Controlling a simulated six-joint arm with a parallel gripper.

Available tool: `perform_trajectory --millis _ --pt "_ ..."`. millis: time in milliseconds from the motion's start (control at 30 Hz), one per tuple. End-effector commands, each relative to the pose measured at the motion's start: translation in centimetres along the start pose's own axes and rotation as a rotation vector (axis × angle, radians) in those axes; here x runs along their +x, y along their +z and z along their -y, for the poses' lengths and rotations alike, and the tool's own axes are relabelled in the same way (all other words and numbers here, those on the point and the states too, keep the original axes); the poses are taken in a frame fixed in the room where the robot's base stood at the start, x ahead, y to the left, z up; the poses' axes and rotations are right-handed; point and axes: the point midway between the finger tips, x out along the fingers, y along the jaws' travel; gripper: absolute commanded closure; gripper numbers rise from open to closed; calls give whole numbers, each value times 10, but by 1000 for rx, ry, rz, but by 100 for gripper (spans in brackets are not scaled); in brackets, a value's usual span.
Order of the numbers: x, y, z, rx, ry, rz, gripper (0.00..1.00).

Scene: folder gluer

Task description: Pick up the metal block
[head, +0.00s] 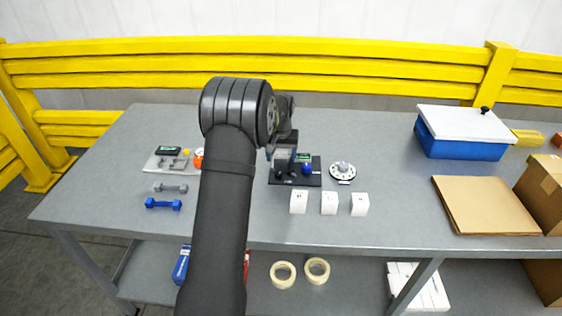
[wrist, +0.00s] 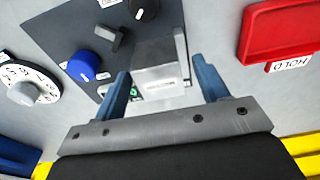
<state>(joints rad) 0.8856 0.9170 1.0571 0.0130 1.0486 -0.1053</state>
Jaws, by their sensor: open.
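The metal block (wrist: 160,72) is a grey box with a bright front face. In the wrist view it is at upper middle, by the edge of the dark control panel (wrist: 88,32). My gripper (wrist: 161,66) is open, with one blue finger on each side of the block. Whether the fingers touch it I cannot tell. In the head view my gripper (head: 284,157) is over the dark panel on the grey table, and my arm hides part of that area. I cannot clearly pick out the block there.
The panel carries a blue knob (wrist: 84,65), a black knob (wrist: 144,9) and a small lever. A round dial (wrist: 22,92) lies beside it. A red part (wrist: 283,32) with a HOLD label is at right. White cubes (head: 329,203) stand in front of the panel.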

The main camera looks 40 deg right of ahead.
Motion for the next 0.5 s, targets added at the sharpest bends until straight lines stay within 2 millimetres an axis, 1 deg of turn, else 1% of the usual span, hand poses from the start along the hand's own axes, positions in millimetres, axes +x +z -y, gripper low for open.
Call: perform_trajectory --millis 167,200,267,300,367,400,467,500 --pt "0 0 0 0 0 -1 33" --pt "0 0 0 0 0 -1 37" --pt "0 0 0 0 0 -1 48" --pt "0 0 0 0 0 -1 56" --pt "0 0 0 0 0 -1 68" --pt "0 0 0 0 0 -1 76" --pt "0 0 0 0 0 -2 88" --pt "0 -1 0 0 1 -3 95"
